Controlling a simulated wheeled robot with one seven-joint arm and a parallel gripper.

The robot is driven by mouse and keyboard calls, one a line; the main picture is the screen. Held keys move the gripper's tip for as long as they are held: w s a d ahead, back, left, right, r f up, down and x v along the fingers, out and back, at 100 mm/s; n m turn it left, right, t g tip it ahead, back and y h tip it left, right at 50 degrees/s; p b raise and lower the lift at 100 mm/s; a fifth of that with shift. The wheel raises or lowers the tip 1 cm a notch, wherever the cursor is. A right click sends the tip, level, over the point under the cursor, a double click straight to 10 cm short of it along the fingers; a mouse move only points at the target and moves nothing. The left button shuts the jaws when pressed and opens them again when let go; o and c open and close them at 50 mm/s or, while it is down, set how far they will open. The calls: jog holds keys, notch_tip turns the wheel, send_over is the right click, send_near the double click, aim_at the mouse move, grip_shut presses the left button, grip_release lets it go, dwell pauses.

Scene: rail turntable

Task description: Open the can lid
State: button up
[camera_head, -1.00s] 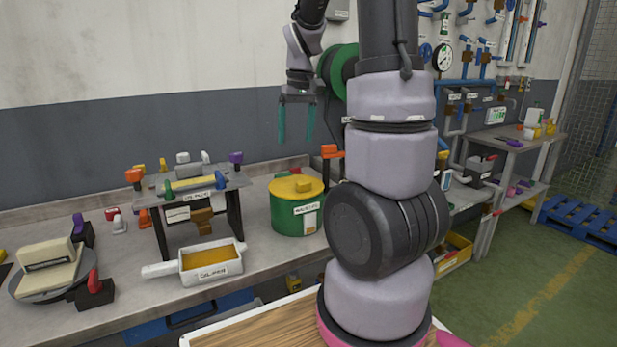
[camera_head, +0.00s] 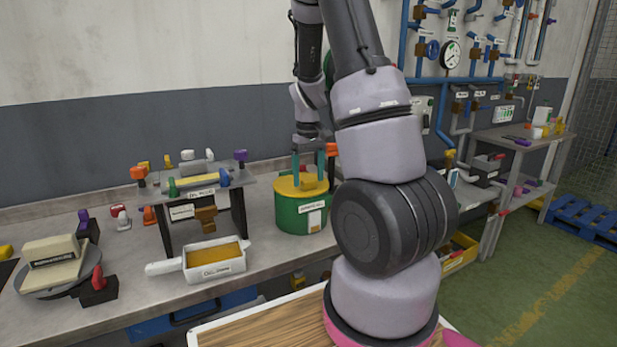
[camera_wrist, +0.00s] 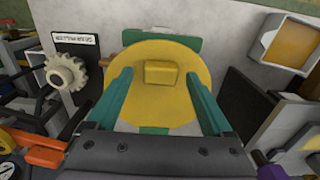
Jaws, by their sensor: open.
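The can (camera_head: 292,217) is a green cylinder with a white label, standing on the workbench. Its yellow lid (camera_head: 286,187) is on top and carries a raised yellow block handle (camera_head: 308,181). In the wrist view the round lid (camera_wrist: 146,103) fills the middle, with the block handle (camera_wrist: 161,73) near its centre. My gripper (camera_head: 308,165) is above the can, with its teal fingers pointing down at the lid. In the wrist view my open gripper (camera_wrist: 162,85) has one finger on each side of the handle. I cannot tell whether the fingers touch the lid.
A white tray with orange contents (camera_head: 213,265) stands left of the can. A small raised stand (camera_head: 190,183) holds a yellow roller behind it. A turntable (camera_head: 55,283) with blocks is at far left. An orange-handled part (camera_head: 331,149) is close to my gripper's right.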

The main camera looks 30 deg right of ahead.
jog(key=shift+f, duration=0.25)
grip_shut()
jog(key=shift+r, duration=0.1)
